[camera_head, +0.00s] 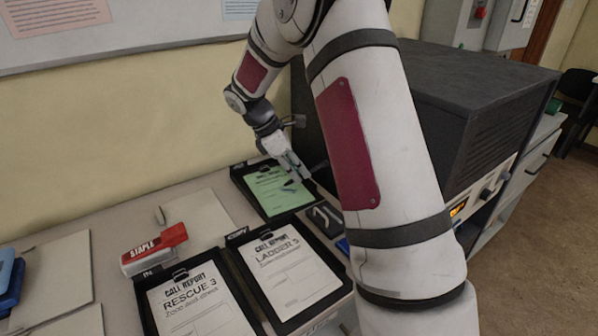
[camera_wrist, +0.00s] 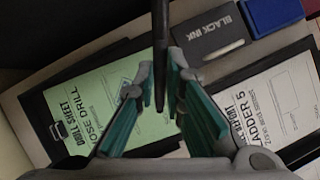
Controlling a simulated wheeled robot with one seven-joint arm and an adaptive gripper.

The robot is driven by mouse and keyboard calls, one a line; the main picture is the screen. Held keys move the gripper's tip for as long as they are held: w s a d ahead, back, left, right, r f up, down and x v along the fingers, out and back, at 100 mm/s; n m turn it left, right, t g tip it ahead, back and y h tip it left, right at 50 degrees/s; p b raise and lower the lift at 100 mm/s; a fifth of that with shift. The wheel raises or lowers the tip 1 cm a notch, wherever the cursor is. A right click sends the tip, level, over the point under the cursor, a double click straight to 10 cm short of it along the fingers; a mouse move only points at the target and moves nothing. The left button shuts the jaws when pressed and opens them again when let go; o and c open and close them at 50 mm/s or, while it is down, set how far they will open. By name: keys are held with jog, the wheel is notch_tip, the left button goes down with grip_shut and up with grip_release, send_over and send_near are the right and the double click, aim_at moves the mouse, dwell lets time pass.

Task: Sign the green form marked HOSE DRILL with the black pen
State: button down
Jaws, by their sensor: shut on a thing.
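The green form marked HOSE DRILL (camera_wrist: 85,110) lies on a black clipboard; in the head view the green form (camera_head: 268,200) is at the back of the counter, partly behind my gripper. My gripper (camera_head: 297,177) is over the form's right side, and in the wrist view my gripper's teal-padded fingers (camera_wrist: 165,85) are closed around a black pen (camera_wrist: 160,40). The pen's shaft runs down between the fingers. In the wrist view the pen shows beside the form's right edge. I cannot tell whether its tip touches anything.
A BLACK INK box (camera_wrist: 212,38) and a blue pad (camera_wrist: 270,14) are beside the form. Clipboards with LADDER 5 (camera_head: 290,275) and RESCUE 3 (camera_head: 200,305) forms lie nearer. A large dark cabinet (camera_head: 470,100) is to the right.

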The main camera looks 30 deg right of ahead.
aim_at(293, 182)
jog(key=shift+f+b, duration=1.2)
jog(key=shift+f, duration=1.6)
jog(key=shift+f, duration=0.4)
jog(key=shift+d, duration=0.1)
jog(key=shift+w+d, duration=0.1)
jog(key=shift+d, duration=0.3)
jog(key=shift+d, duration=0.15)
jog(key=shift+w+d, duration=0.2)
jog(key=shift+d, duration=0.2)
jog(key=shift+s+d, duration=0.1)
jog(key=shift+s+d, duration=0.2)
jog(key=shift+d, duration=0.15)
